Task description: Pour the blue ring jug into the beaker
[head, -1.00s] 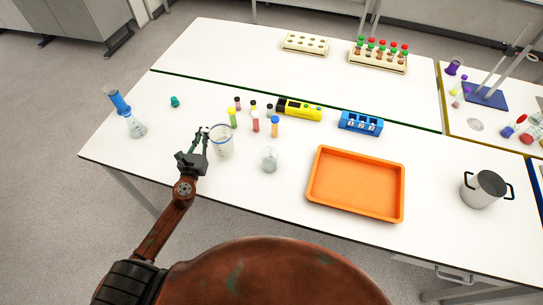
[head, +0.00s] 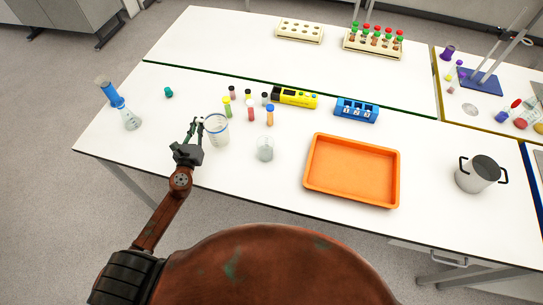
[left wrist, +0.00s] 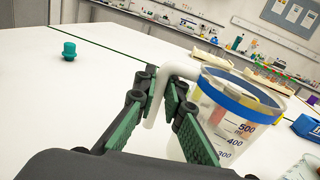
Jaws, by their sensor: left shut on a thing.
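The blue ring jug (head: 217,132) is a clear vessel with a blue band at its rim, standing upright on the white table left of the beaker. It also shows large in the left wrist view (left wrist: 222,118), with volume marks on its side. My left gripper (head: 195,128) is at the jug's left side, shut on its pale handle (left wrist: 180,70), which passes between the fingers. The beaker (head: 265,149) is a small clear glass, upright and just right of the jug. Only its edge shows in the left wrist view (left wrist: 304,168). My right gripper is not in view.
Several small capped vials (head: 250,110) stand behind the jug and beaker. An orange tray (head: 312,187) lies right of the beaker, with a steel pot (head: 479,174) beyond it. A flask (head: 131,120) and a teal stopper (head: 168,92) are at the left.

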